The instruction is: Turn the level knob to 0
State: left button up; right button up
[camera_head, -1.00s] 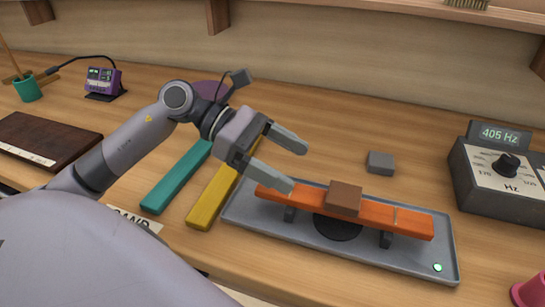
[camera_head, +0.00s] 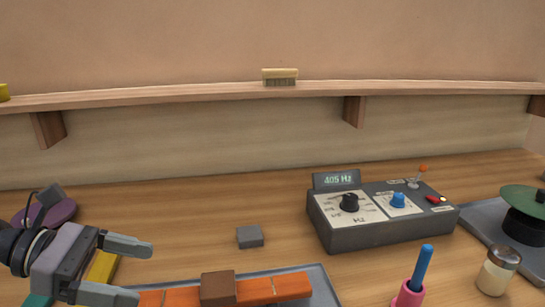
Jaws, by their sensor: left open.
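A grey control box (camera_head: 385,231) stands on the bench right of centre. Its display (camera_head: 337,180) reads 405 Hz. A black knob (camera_head: 349,202) sits on a white dial on its left half. A blue knob (camera_head: 398,199) sits on a smaller white dial to the right; the dial labels are too small to read, so I cannot tell for sure which is the level knob. My left gripper (camera_head: 132,270) is open and empty at the lower left, well away from the box. My right gripper is not in view.
An orange bar (camera_head: 275,289) with a brown block (camera_head: 217,288) on it lies at the front. A grey block (camera_head: 249,236) sits left of the box. A pink cup (camera_head: 408,297) with a blue stick, a jar (camera_head: 497,270) and a green disc (camera_head: 522,199) are at right.

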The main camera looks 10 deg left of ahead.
aim_at(397, 201)
jog(key=k, duration=0.95)
